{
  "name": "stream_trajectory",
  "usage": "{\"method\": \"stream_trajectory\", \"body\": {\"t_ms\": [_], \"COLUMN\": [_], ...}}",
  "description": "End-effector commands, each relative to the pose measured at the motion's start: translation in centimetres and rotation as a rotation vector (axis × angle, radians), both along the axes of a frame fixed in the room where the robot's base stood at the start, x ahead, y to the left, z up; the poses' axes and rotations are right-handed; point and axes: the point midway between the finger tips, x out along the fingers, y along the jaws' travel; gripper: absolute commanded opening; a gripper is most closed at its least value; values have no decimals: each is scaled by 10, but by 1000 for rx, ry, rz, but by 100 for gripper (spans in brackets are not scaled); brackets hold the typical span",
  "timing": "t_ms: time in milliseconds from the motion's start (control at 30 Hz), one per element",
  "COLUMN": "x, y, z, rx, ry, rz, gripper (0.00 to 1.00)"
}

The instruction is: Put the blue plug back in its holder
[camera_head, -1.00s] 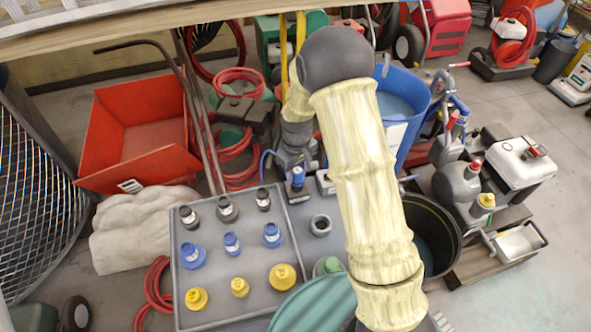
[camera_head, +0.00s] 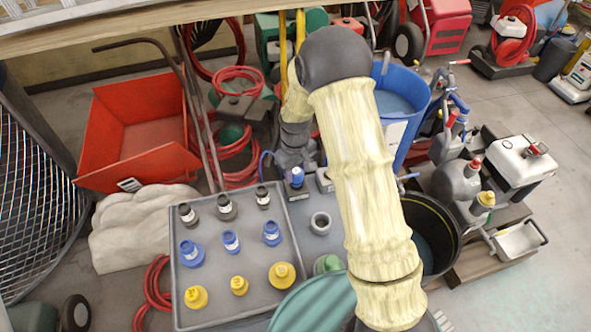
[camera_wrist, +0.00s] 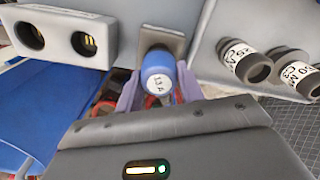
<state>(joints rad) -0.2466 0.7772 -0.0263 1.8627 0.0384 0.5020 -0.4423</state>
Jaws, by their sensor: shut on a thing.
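The blue plug (camera_wrist: 158,72), with a pale label on its end, is between the two purple fingers of my gripper (camera_wrist: 158,88) in the wrist view. My gripper is shut on it. A grey plate (camera_wrist: 165,40) shows directly behind the plug; I cannot tell whether the plug touches it or whether this is the holder. In the head view the blue plug (camera_head: 297,176) shows small at the far edge of the grey panel, below my wrist. My arm and wrist hide most of my fingers there.
The grey panel (camera_head: 215,292) carries rows of black, blue and yellow plugs. A pale box with round openings (camera_wrist: 60,36) lies left of the plug in the wrist view, and black labelled plugs (camera_wrist: 245,62) lie right. A blue bin (camera_head: 405,92) stands beside my arm.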

Motion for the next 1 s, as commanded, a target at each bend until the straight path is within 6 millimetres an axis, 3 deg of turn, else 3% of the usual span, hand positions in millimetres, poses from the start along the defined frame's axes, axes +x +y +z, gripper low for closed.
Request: {"method": "stream_trajectory", "body": {"t_ms": [1000], "x": [0], "y": [0], "z": [-21], "rx": [0], "ry": [0], "rz": [0], "gripper": [10]}}
